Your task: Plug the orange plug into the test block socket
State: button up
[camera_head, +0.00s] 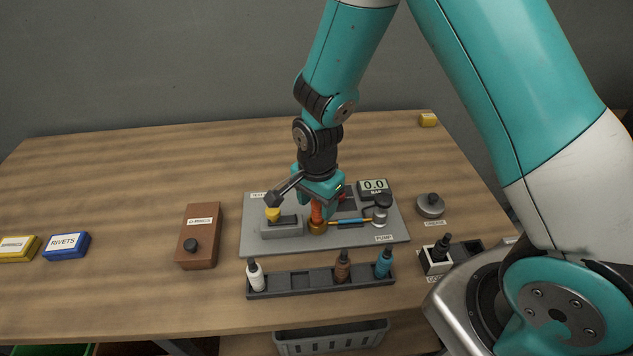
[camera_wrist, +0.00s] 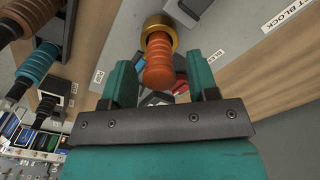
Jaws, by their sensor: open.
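The orange plug (camera_head: 317,211) stands upright with its lower end in a brass ring socket (camera_head: 318,228) on the grey test plate (camera_head: 254,242). In the wrist view the ribbed orange plug (camera_wrist: 159,66) meets the brass ring (camera_wrist: 152,28) directly. My gripper (camera_head: 318,199) is above the plate, around the plug's upper end. In the wrist view its teal fingers (camera_wrist: 160,77) are apart, one on each side of the plug, with gaps visible. How deep the plug sits is hidden by the ring.
A grey block with a yellow knob (camera_head: 273,215) is left of the socket; a pump (camera_head: 380,212) and gauge (camera_head: 373,186) are right. In front, a dark rack (camera_head: 310,285) holds white, brown and blue plugs. A brown box (camera_head: 198,238) stands left. The table's back left is clear.

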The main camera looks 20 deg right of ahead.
aim_at(317, 204)
notch_tip(317, 204, up, 9)
jog(key=shift+f+b, duration=0.1)
jog(key=shift+b, duration=0.6)
jog(key=s+a+r+n+y, duration=0.2)
jog(key=s+r+n, duration=0.5)
jog(key=s+n, duration=0.2)
jog(key=s+a+r+n+y, duration=0.2)
jog(key=s+r+n, duration=0.5)
jog(key=s+n, duration=0.2)
jog(key=shift+s+a+n, duration=0.3)
jog(key=shift+a+n, duration=0.1)
jog(key=shift+n, duration=0.5)
